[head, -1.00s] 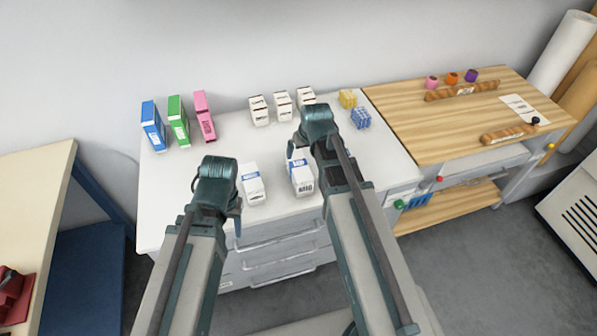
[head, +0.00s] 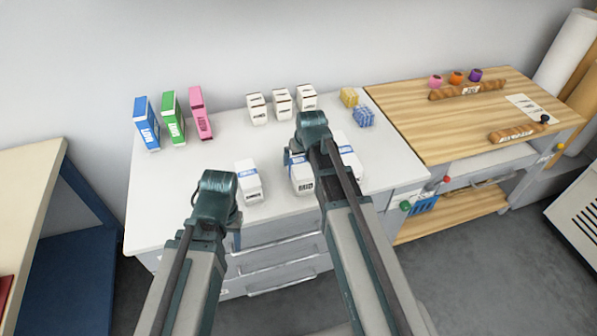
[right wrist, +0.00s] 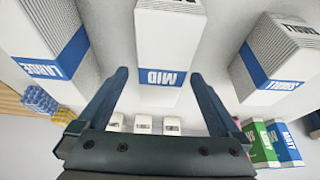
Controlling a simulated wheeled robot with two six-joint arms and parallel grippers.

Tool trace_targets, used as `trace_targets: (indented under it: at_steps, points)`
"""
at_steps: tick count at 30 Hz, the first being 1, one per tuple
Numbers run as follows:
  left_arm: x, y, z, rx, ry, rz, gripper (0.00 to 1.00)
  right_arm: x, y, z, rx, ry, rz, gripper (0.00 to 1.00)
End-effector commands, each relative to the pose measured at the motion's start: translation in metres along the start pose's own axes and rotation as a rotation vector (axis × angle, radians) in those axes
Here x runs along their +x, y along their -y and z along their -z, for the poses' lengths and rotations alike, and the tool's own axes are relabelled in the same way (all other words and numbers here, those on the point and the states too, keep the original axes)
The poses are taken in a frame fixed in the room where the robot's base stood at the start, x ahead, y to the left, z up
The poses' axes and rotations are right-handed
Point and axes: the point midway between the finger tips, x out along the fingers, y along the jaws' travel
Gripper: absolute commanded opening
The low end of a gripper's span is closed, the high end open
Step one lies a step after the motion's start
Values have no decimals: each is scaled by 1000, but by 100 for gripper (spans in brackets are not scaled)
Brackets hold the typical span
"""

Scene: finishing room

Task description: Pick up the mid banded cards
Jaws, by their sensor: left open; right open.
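The mid banded cards are a white stack with a blue band reading MID (right wrist: 162,77), in the middle of the right wrist view. In the head view they (head: 302,183) stand near the front of the white table, partly hidden by my right gripper. My right gripper (head: 298,157) is open over them; in the right wrist view its fingers (right wrist: 158,76) are on either side of the stack, with gaps visible. I cannot tell how far they are above it. My left gripper (head: 237,222) is open and empty at the table's front edge, below the small stack.
The banded small stack (head: 249,182) stands to the left, the large stack (right wrist: 50,50) on the other side, partly behind my right arm in the head view. Blue, green and pink boxes (head: 147,124), several small white boxes (head: 281,104) and yellow and blue blocks (head: 363,117) stand behind.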

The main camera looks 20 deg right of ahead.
Motion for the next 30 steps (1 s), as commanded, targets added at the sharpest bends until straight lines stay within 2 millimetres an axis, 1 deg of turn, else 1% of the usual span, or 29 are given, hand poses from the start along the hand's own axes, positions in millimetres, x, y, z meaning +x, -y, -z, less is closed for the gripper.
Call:
trace_targets:
  at_steps: [1, 5, 9, 18, 20, 21, 26, 30]
  points:
    - [11, -1, 1, 0, 0, 0, 50, 11, 1, -3, 0, 0, 0, 100]
    - [28, -3, 2, 0, 0, 0, 50, 27, 3, -8, -1, 0, 0, 100]
    - [41, -4, 2, 0, 0, 0, 50, 42, 3, -6, 0, 0, 0, 100]
    - [40, -4, 2, 0, 0, 0, 50, 42, 3, -5, 0, 0, 0, 100]
    - [40, -4, 2, 0, 0, 0, 50, 42, 3, -5, 0, 0, 0, 89]
    - [40, -4, 2, 0, 0, 0, 50, 42, 3, -5, 0, 0, 0, 82]
    - [40, -4, 2, 0, 0, 0, 50, 42, 3, -5, 0, 0, 0, 53]
    - [40, -4, 2, 0, 0, 0, 50, 42, 3, -5, 0, 0, 0, 28]
